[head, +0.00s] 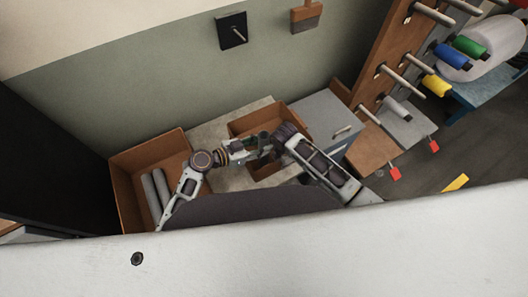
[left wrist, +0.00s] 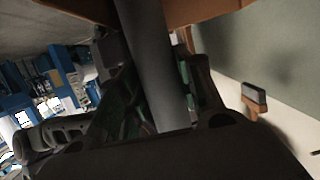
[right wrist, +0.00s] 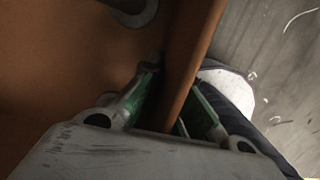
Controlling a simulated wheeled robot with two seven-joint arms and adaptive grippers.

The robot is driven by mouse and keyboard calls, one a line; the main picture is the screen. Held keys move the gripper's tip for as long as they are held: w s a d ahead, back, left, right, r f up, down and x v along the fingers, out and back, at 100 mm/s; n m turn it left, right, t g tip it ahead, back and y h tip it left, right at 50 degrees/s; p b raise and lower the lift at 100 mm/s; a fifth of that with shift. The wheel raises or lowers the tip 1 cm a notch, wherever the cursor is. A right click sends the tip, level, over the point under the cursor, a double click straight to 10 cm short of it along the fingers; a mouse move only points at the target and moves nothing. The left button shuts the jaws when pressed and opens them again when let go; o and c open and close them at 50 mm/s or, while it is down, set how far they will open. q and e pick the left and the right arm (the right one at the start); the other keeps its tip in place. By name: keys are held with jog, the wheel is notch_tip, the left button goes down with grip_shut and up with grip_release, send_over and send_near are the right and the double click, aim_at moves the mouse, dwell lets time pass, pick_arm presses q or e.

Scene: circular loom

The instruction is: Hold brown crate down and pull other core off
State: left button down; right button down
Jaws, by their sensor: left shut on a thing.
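A small brown crate (head: 245,124) stands in the middle of the head view, with both arms reaching over it. My left gripper (head: 252,146) is there, and the left wrist view shows it shut on a grey core (left wrist: 148,60), which runs up between its fingers. My right gripper (right wrist: 175,105) has its green-padded fingers on either side of a brown crate wall (right wrist: 190,60); whether they press on it cannot be told. A round cut-out shows in the brown panel beside it. The arms hide much of the crate's inside in the head view.
A larger brown crate (head: 122,185) with grey cores (head: 156,192) in it stands at the left. A grey cabinet (head: 318,112) is right of the small crate. A wooden rack (head: 382,62) with pegs and coloured spools stands at the right. The wall is behind.

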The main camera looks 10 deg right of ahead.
aim_at(262, 131)
pick_arm(q)
jog(key=shift+r, duration=0.7)
dwell(0.6)
jog(key=shift+d+r, duration=0.2)
jog(key=shift+r, duration=3.6)
pick_arm(e)
jog(key=shift+s, duration=0.15)
pick_arm(q)
jog(key=shift+a+r, duration=0.2)
jog(key=shift+r, duration=1.55)
jog(key=shift+r, duration=0.1)
notch_tip(262, 131, up, 8)
jog(key=shift+w, duration=0.1)
pick_arm(e)
jog(key=c, duration=1.6)
grip_release()
jog(key=shift+o, duration=0.2)
